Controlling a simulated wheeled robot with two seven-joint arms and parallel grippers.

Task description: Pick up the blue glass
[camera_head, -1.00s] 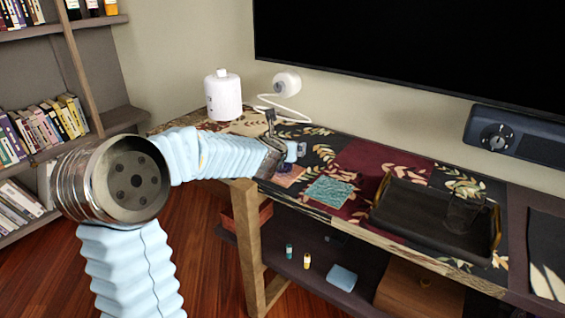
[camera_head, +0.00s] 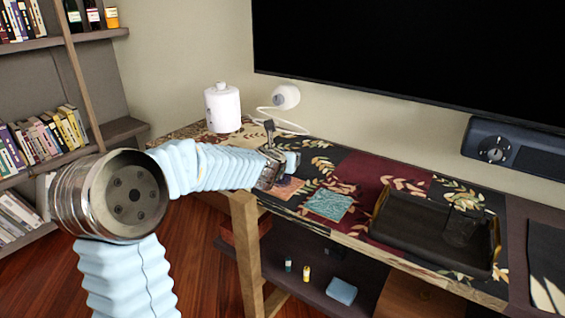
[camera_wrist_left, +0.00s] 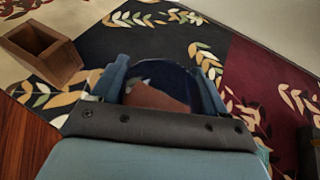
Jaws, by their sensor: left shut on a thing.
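The blue glass (camera_head: 292,160) is a small blue see-through cup over the left part of the long cabinet top, beside an orange coaster (camera_head: 287,187). My left gripper (camera_head: 284,163) is shut on it. My right gripper is not in view.
A teal coaster (camera_head: 328,205) lies right of the orange one. A black tray (camera_head: 415,232) with a clear glass (camera_head: 462,228) stands further right. A white canister (camera_head: 222,107) is behind. A wooden box (camera_wrist_left: 42,52) shows in the wrist view. A large screen (camera_head: 420,60) hangs above.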

